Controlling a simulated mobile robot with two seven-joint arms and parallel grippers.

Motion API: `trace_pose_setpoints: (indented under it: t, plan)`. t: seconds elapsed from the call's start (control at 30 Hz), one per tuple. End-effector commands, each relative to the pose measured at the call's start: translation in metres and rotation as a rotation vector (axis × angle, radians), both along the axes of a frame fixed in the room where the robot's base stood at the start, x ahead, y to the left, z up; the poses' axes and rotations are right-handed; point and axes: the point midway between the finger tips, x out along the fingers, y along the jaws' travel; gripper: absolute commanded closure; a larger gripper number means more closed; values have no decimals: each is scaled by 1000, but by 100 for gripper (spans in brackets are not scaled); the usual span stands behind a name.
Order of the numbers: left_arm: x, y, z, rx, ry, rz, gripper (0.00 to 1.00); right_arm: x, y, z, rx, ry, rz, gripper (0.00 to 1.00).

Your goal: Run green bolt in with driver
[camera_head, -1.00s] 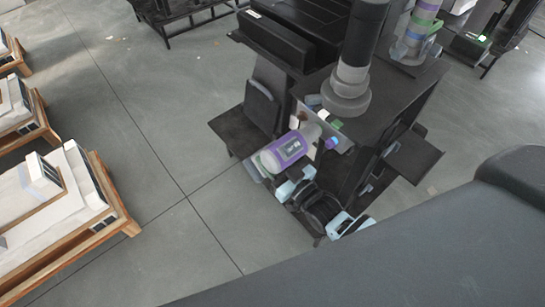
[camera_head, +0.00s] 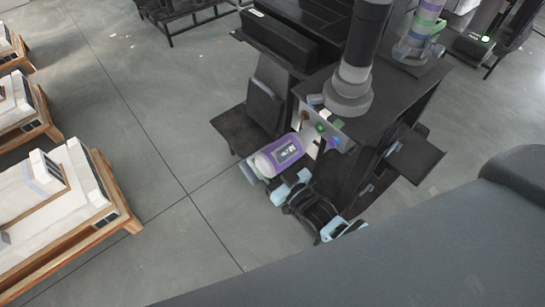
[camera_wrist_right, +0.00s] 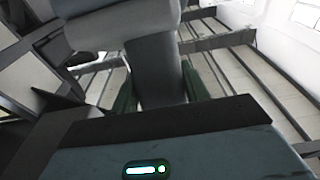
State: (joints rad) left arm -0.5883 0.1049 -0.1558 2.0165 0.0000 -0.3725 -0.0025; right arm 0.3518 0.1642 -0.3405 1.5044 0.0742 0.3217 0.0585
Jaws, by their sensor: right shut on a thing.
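The driver (camera_head: 284,152), a thick white tool with a purple band and a dark label, lies tilted in the head view with its narrow end toward an upright pale plate. My right gripper (camera_head: 272,176), black and light blue, is shut on it from below. In the right wrist view a grey body, likely the driver (camera_wrist_right: 156,75), stands between the dark green fingers (camera_wrist_right: 160,92). The green bolt (camera_head: 321,127) shows on the plate's face, just beyond the driver's narrow end. Whether they touch cannot be told. My left gripper is not in view.
The plate (camera_head: 313,118) also carries a blue part (camera_head: 334,142) close to the driver. A dark column stand (camera_head: 385,105) rises behind it, with a dark side shelf (camera_head: 235,128) at left. Wooden-framed benches (camera_head: 75,225) stand far left. Open grey floor lies between.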

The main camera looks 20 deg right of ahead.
Motion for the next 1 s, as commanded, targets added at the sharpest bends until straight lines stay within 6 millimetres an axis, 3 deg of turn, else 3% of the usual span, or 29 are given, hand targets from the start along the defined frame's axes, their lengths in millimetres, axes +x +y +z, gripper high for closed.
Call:
trace_pose_setpoints:
  t: [0.6, 1.0]
  plan:
    - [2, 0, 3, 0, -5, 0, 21, -8, 25, 4, 3, -8, 0, 96]
    - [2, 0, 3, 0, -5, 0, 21, -9, 27, 4, 2, -9, 1, 96]
